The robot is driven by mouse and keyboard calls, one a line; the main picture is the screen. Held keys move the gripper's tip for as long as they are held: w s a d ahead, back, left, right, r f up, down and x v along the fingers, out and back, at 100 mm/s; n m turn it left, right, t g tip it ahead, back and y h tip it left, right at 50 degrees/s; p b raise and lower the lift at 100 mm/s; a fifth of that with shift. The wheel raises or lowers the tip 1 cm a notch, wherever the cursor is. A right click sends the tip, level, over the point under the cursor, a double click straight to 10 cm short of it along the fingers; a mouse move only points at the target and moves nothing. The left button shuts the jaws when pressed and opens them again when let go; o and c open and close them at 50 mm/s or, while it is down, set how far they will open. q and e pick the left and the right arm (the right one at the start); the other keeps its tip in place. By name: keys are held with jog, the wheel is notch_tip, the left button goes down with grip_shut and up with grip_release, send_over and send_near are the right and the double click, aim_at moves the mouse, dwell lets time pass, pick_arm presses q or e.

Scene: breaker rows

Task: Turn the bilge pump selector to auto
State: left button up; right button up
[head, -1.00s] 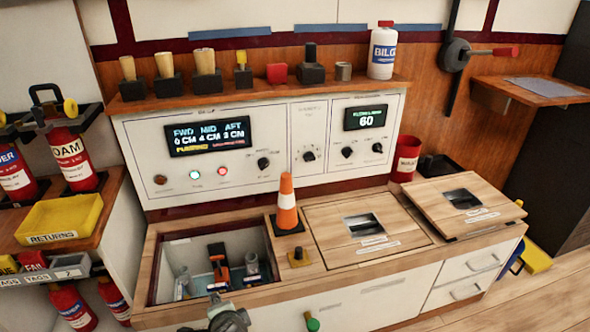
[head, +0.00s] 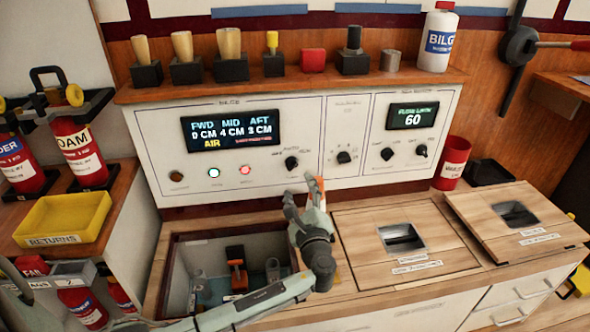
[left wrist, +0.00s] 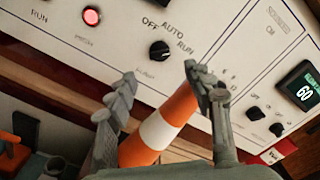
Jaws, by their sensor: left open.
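The bilge pump selector (head: 291,163) is a small black knob on the white bilge panel, right of the tank display (head: 231,132). In the left wrist view the knob (left wrist: 159,50) has OFF, AUTO and RUN printed around it; its pointer is too small to read surely. My left gripper (head: 304,190) is open just below and in front of the knob, apart from it. In the left wrist view its fingers (left wrist: 160,84) are spread and empty, below the knob. The display reads FWD 0, MID 4, AFT 3 CM, with AIR in yellow. My right gripper is out of view.
An orange and white cone (left wrist: 160,130) stands close behind my left gripper, mostly hidden in the head view. An open bilge well (head: 180,275) is at left, with a floor hatch (head: 360,240) at right. The shelf (head: 300,88) above the panel holds several objects.

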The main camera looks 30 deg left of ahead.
aim_at(293, 168)
pick_arm(q)
jog(key=x, duration=0.8)
jog(key=shift+w+a, duration=0.2)
jog(key=shift+w, duration=0.1)
jog(key=shift+f, duration=0.1)
jog(key=c, duration=1.2)
